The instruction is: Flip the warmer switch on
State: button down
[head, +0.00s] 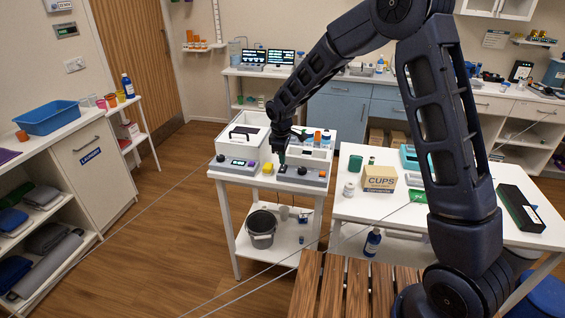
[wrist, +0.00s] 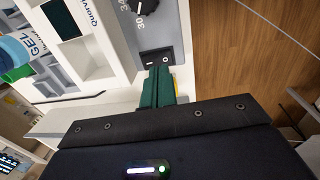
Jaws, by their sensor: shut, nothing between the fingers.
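The warmer (head: 313,178) is a grey-and-white unit at the right of a small white cart, with dark dials on its sloped front. In the wrist view its panel shows a dark dial (wrist: 148,14) marked 30 and 34. Below the dial is a black rocker switch (wrist: 152,57) in a dark plate. My gripper (head: 282,158) is over the unit's left front part. In the wrist view my gripper (wrist: 160,70) has its green fingers shut and empty, with the tips right at the switch's edge. I cannot tell whether they touch it. The fingers partly cover the switch.
A second white unit (head: 243,132) with a black lid handle stands close at left. Bottles, including one labelled GEL (wrist: 12,48), stand behind the panel. A white table (head: 360,208) with a cups box (head: 379,179) is at right.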

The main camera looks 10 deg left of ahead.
aim_at(284, 166)
notch_tip(284, 166, up, 11)
jog(key=s, duration=0.1)
jog(key=shift+s+r, duration=0.15)
jog(key=shift+s, duration=0.15)
jog(key=shift+w, duration=0.75)
jog(key=f, duration=0.4)
jog(key=w+f, duration=0.1)
jog(key=f, duration=0.4)
jog(key=w+f, duration=0.1)
jog(key=f, duration=0.3)
jog(key=shift+f, duration=0.4)
jog(key=shift+d, duration=0.1)
